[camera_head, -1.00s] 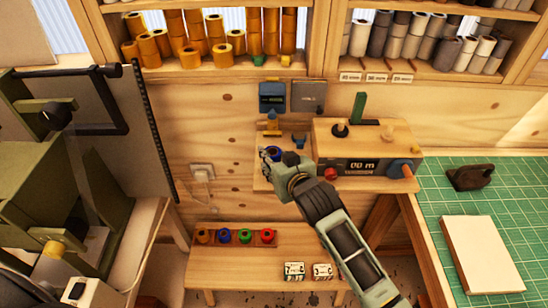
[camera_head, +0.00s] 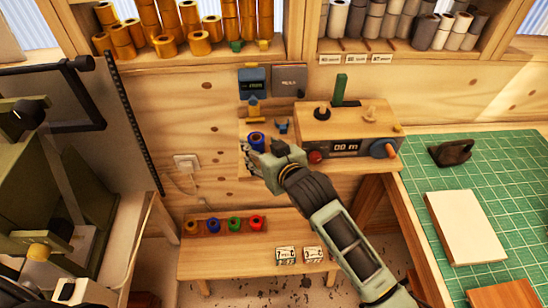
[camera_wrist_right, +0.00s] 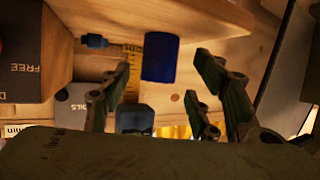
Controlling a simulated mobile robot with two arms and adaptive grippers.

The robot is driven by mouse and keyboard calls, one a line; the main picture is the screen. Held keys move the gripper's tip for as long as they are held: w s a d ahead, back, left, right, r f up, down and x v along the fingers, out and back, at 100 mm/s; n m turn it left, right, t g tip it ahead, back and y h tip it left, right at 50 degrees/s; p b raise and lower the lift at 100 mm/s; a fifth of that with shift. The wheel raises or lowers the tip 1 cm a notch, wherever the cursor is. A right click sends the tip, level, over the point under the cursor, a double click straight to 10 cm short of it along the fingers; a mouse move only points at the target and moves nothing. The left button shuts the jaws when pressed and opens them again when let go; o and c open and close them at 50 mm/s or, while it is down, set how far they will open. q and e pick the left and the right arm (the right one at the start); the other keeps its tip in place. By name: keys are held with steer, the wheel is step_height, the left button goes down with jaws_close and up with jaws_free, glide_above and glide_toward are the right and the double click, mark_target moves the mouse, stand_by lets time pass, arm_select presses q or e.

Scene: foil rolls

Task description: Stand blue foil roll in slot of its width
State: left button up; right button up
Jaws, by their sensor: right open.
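A blue foil roll (camera_head: 256,140) stands on the left end of the wooden bench at the wall. It also shows in the right wrist view (camera_wrist_right: 160,57), beyond the fingertips and in the gap between them. My right gripper (camera_head: 249,160) is at the near side of the roll, open and empty; its spread fingers show in the wrist view (camera_wrist_right: 165,85). Whether a finger touches the roll cannot be told. A low wooden rack (camera_head: 246,234) on the lower bench holds orange, blue, green and red rolls. My left gripper is not in view.
A wooden meter box (camera_head: 345,120) with knobs stands right of the roll. Shelves above hold orange rolls (camera_head: 165,45) and grey rolls (camera_head: 378,22), with small labels (camera_head: 356,59) below the grey ones. A green cutting mat (camera_head: 490,180) lies at right. The lower bench (camera_head: 215,262) has bare room.

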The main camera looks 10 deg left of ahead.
steer(key=v, duration=0.9)
steer(key=shift+w, duration=0.1)
steer(key=s+d+f+m+g+h, duration=0.25)
steer(key=s+d+f, duration=0.25)
steer(key=s+d, duration=0.4)
steer(key=s+d+f+m+g+h, duration=0.1)
steer(key=s+d+f+g+h, duration=0.15)
steer(key=s+d+f, duration=0.65)
steer(key=s+d+f+m+g+h, duration=0.25)
steer(key=s+d, duration=0.35)
steer(key=d, duration=0.5)
step_height(320, 180, down, 31)
steer(key=s+b, duration=0.2)
steer(key=b, duration=0.3)
steer(key=s+d+f+g+b, duration=0.2)
steer(key=s+d+f+b, duration=0.1)
steer(key=s+f, duration=1.3)
step_height(320, 180, down, 4)
steer(key=shift+s+r+n+h+b, duration=0.1)
steer(key=shift+s+n+h+b, duration=0.1)
steer(key=shift+n+h+b, duration=0.35)
